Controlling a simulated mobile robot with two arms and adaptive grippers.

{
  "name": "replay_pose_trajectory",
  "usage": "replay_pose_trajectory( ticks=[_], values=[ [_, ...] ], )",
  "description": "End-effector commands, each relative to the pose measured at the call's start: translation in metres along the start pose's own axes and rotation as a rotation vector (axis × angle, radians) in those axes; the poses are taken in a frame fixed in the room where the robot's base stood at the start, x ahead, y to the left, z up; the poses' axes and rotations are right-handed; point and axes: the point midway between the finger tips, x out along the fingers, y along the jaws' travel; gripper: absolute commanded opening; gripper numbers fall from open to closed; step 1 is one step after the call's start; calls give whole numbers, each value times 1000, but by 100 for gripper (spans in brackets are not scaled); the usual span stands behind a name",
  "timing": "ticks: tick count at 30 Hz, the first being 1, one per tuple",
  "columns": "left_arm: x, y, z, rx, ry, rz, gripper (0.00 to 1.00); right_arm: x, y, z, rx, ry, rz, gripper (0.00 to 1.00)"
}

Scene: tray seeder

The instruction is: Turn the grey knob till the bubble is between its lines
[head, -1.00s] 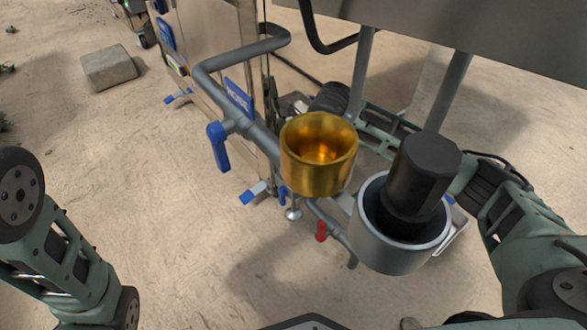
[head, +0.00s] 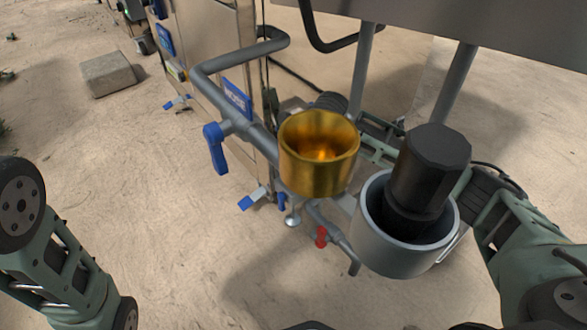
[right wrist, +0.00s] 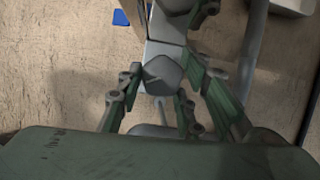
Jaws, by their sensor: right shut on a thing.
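The grey knob (right wrist: 163,74) shows in the right wrist view as a faceted grey piece. My right gripper (right wrist: 161,88) has its green-sided fingers on either side of the knob and is shut on it. In the head view the knob and the right fingertips are hidden behind the machine's cups and pipes. No bubble or level lines can be made out in either view. My left arm shows at the lower left of the head view, but its gripper is out of frame.
A brass cup (head: 318,160) and a grey cup (head: 372,248) with a black cylinder (head: 432,165) stand near my right arm. Grey pipework carries a blue handle (head: 215,148) and a red handle (head: 321,237). A stone block (head: 110,74) lies on open floor at left.

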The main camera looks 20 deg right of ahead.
Motion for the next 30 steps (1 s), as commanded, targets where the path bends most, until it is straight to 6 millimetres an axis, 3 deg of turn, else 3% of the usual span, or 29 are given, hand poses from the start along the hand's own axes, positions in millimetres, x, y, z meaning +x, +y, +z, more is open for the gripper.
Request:
replay_pose_trajectory(
  ticks=[20,30],
  values=[
    [1,0,2,1,-3,0,0,0,6,1,-23,-2,21,7],
    [10,-2,5,1,-5,0,0,-1,5,1,-118,-1,60,7]
  ],
)
